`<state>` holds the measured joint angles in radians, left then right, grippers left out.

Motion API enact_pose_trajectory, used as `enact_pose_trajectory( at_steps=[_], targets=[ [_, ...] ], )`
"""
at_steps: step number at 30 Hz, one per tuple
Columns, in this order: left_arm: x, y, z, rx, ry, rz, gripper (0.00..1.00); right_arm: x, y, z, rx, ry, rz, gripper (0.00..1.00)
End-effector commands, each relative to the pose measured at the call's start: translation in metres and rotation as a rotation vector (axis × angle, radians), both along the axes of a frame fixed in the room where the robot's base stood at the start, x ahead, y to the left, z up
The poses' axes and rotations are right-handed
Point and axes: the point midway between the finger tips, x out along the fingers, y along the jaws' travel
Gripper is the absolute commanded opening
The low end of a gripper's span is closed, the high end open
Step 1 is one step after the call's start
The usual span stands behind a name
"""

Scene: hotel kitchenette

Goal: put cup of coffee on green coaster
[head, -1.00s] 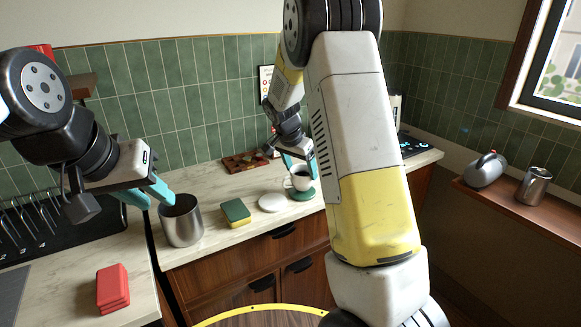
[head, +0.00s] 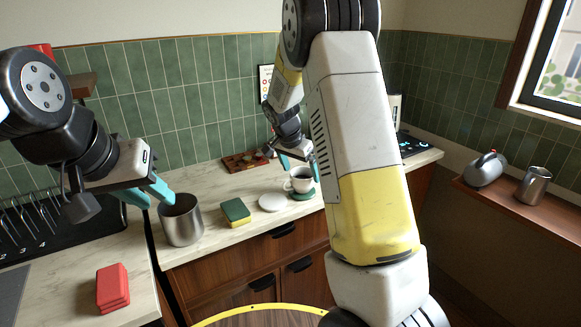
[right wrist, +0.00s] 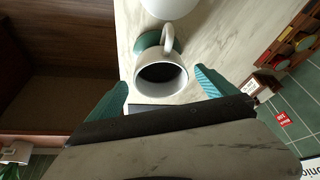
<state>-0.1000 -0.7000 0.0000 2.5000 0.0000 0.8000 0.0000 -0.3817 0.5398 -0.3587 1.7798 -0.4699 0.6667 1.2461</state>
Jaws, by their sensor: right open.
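The white cup of dark coffee (head: 301,184) stands upright on the green coaster (head: 303,197) near the counter's front edge. In the right wrist view the cup (right wrist: 162,82) lies between my fingertips, its handle pointing up the picture. Part of the green coaster (right wrist: 147,42) shows beyond the cup there. My right gripper (head: 300,168) is open around the cup, and its fingers (right wrist: 161,85) look clear of the cup's sides. My right forearm hides part of the counter.
A wooden tray (head: 245,161) lies behind. Red cloths (head: 113,288) lie on the left counter.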

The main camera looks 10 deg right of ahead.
Motion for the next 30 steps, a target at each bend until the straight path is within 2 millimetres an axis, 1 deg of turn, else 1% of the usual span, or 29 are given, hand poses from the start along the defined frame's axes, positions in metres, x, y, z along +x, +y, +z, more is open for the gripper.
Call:
enact_pose_trajectory(
  at_steps=[12, 15, 20, 22, 23, 26, 29, 30],
  targets=[
    [0.0, 0.0, 0.0, 0.0, 0.0, 0.0, 0.31, -0.021, 0.025, 0.078, 0.003, -0.004, 0.001, 0.96],
    [0.0, 0.0, 0.0, 0.0, 0.0, 0.0, 0.31, -0.025, 0.029, 0.092, 0.002, -0.004, 0.002, 0.96],
    [0.0, 0.0, 0.0, 0.0, 0.0, 0.0, 0.31, -0.03, 0.032, 0.106, 0.004, -0.001, 0.002, 0.96],
    [0.0, 0.0, 0.0, 0.0, 0.0, 0.0, 0.31, -0.036, 0.031, 0.111, 0.015, 0.002, 0.016, 0.96],
    [0.0, 0.0, 0.0, 0.0, 0.0, 0.0, 0.31, -0.041, 0.029, 0.114, 0.025, 0.004, 0.027, 0.96],
    [0.0, 0.0, 0.0, 0.0, 0.0, 0.0, 0.31, -0.067, 0.024, 0.128, 0.077, 0.011, 0.096, 0.96],
    [0.0, 0.0, 0.0, 0.0, 0.0, 0.0, 0.31, -0.107, 0.02, 0.146, 0.14, 0.006, 0.212, 0.96],
    [0.0, 0.0, 0.0, 0.0, 0.0, 0.0, 0.31, -0.125, 0.02, 0.153, 0.163, -0.002, 0.267, 0.96]
  ],
)
